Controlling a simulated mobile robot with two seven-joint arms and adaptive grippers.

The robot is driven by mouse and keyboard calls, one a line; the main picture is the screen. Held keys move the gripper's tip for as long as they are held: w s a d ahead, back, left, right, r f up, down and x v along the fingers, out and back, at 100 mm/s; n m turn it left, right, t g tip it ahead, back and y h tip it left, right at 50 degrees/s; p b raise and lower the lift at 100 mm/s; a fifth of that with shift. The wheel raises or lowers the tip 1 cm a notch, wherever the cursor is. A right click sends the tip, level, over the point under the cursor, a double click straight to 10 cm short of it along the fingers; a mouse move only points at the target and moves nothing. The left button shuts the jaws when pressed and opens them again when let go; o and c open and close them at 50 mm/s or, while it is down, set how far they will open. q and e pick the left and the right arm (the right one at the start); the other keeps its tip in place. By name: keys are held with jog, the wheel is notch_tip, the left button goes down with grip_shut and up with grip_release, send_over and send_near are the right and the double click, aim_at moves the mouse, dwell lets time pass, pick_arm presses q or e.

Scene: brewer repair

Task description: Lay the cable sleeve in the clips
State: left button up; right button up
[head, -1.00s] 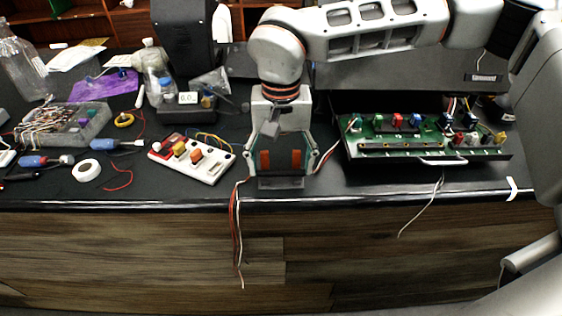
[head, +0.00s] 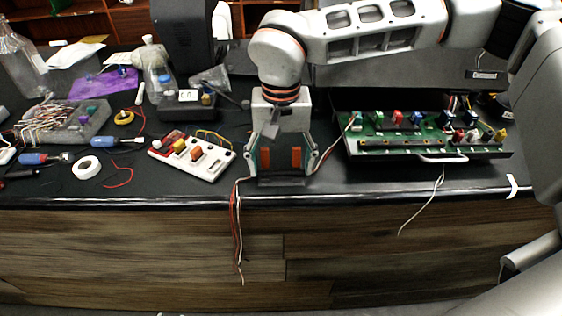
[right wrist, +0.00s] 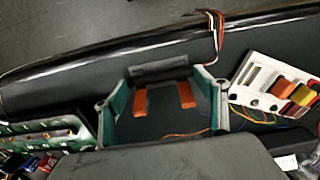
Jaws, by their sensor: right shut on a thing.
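The cable sleeve (head: 281,182) is a short dark cylinder lying crosswise near the front edge of the bench. It also shows in the right wrist view (right wrist: 160,69). Red, white and dark wires (head: 237,225) leave its left end and hang over the edge. A wire from its right side runs toward the green board (head: 430,124). My right gripper (head: 281,168) points down, shut on the sleeve, with teal fingers at either side. Two orange-red strips (head: 296,157) show between the fingers; I cannot tell whether they are clips or finger parts. My left gripper is out of view.
A white panel with colored blocks (head: 192,157) lies just left of the gripper. The green board's tray (head: 444,158) stands to the right.

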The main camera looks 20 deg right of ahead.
jog(key=shift+f, duration=0.25)
dwell(0.5)
jog(key=o, duration=1)
jog(key=shift+o, duration=0.2)
jog(key=shift+r, duration=0.1)
notch_tip(320, 180, up, 12)
